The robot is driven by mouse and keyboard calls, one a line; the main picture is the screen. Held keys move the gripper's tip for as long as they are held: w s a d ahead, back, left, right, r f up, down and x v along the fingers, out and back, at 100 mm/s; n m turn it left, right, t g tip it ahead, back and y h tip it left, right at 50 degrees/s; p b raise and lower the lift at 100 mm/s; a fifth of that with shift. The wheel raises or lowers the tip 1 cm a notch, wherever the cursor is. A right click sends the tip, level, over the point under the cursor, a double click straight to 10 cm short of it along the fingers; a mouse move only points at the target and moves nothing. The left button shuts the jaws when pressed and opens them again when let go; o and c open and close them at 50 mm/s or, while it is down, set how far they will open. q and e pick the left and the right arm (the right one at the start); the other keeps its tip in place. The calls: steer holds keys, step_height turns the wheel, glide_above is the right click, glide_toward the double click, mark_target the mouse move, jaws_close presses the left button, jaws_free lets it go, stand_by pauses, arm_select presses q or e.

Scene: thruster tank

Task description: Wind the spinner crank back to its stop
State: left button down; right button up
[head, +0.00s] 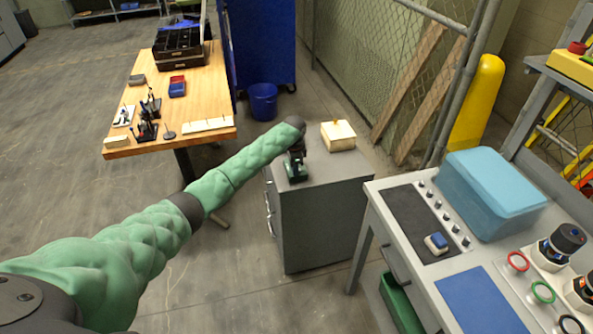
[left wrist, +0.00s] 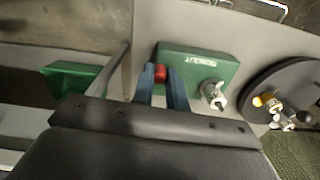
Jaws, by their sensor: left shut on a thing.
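In the left wrist view a green box (left wrist: 205,68) with white lettering, too blurred to read surely, sits on a grey surface. A red knob (left wrist: 160,73), which looks like the crank's handle, is between the blue fingertips of my left gripper (left wrist: 161,88). The gripper is shut on it. A grey metal fitting (left wrist: 213,93) is on the box's right part. In the head view my left arm reaches to the grey cabinet top, and the green box (head: 295,173) shows below the dark gripper. The crank's arm and its stop cannot be made out. My right gripper is in neither view.
The grey cabinet (head: 318,228) also carries a small pale box (head: 338,136) behind the gripper. A wooden bench (head: 208,97) with trays and tools stands left. A grey workstation (head: 400,250) with a blue case (head: 490,190) stands right. Floor is free between bench and cabinet.

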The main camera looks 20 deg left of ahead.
arm_select(q)
steer(key=shift+w+a+m+b, duration=0.15)
steer(key=shift+a+m+b, duration=0.15)
steer(key=shift+m, duration=0.6)
steer(key=m, duration=0.1)
steer(key=m+b, duration=0.1)
steer(key=shift+w+a+m, duration=0.2)
steer(key=shift+a+m, duration=0.05)
steer(key=shift+m, duration=0.15)
steer(key=shift+w+a+m+b, duration=0.2)
steer(key=shift+m+b, duration=0.35)
steer(key=shift+m, duration=0.45)
steer(key=shift+w+a+r+m+b, duration=0.15)
steer(key=shift+m+b, duration=0.15)
steer(key=shift+m, duration=0.6)
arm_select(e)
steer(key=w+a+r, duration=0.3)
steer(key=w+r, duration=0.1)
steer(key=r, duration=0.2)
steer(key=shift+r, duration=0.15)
arm_select(q)
steer(key=c, duration=1.4)
jaws_free()
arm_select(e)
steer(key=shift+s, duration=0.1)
